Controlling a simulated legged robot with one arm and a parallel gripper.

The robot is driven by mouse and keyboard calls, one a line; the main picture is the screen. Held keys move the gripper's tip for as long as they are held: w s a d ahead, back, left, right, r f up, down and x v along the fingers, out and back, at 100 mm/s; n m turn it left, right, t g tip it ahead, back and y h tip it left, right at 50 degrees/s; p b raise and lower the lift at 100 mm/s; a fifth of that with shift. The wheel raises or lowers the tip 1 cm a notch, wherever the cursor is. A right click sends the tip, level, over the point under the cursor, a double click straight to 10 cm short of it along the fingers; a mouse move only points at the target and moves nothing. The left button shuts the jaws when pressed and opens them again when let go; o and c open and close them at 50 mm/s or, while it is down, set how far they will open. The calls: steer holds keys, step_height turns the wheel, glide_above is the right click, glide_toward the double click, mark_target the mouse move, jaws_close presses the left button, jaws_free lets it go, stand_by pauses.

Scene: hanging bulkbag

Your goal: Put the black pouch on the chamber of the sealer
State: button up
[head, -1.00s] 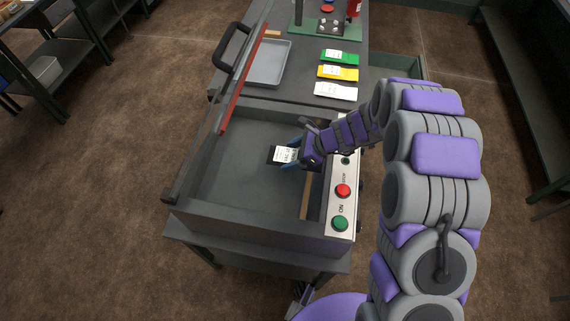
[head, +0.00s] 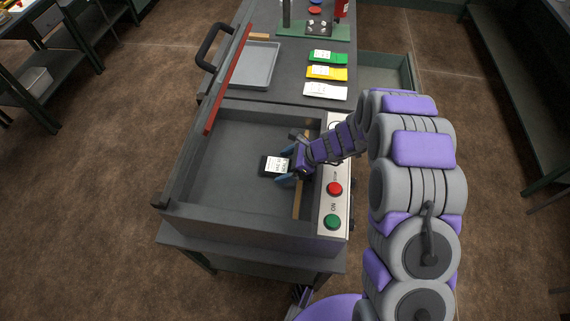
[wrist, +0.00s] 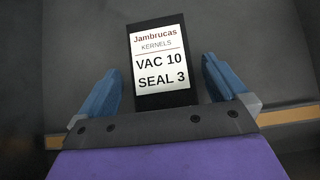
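The black pouch (head: 267,165) has a white label and lies in the sealer's open chamber (head: 225,135), on or just above its floor. In the wrist view the pouch (wrist: 162,101) shows the label text "Jambrucas KERNELS, VAC 10, SEAL 3". My gripper (head: 287,172) is low in the chamber, at the pouch's right end. In the wrist view my gripper (wrist: 160,68) has its blue fingers on either side of the pouch, with a gap on each side. The pouch's near end is hidden behind the gripper's body.
The sealer's red-edged lid (head: 228,80) is raised at the left. A red button (head: 335,189) and a green button (head: 332,222) sit on the right panel. Beyond are a grey tray (head: 262,65) and green, yellow and white pouches (head: 326,74).

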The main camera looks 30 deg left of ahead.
steer(key=shift+w+r, duration=0.1)
steer(key=shift+r, duration=0.15)
steer(key=p+v, duration=0.2)
steer(key=v, duration=0.8)
steer(key=shift+d, duration=0.2)
steer(key=shift+w+d+r, duration=0.1)
steer(key=shift+d+r, duration=0.15)
steer(key=shift+r, duration=0.15)
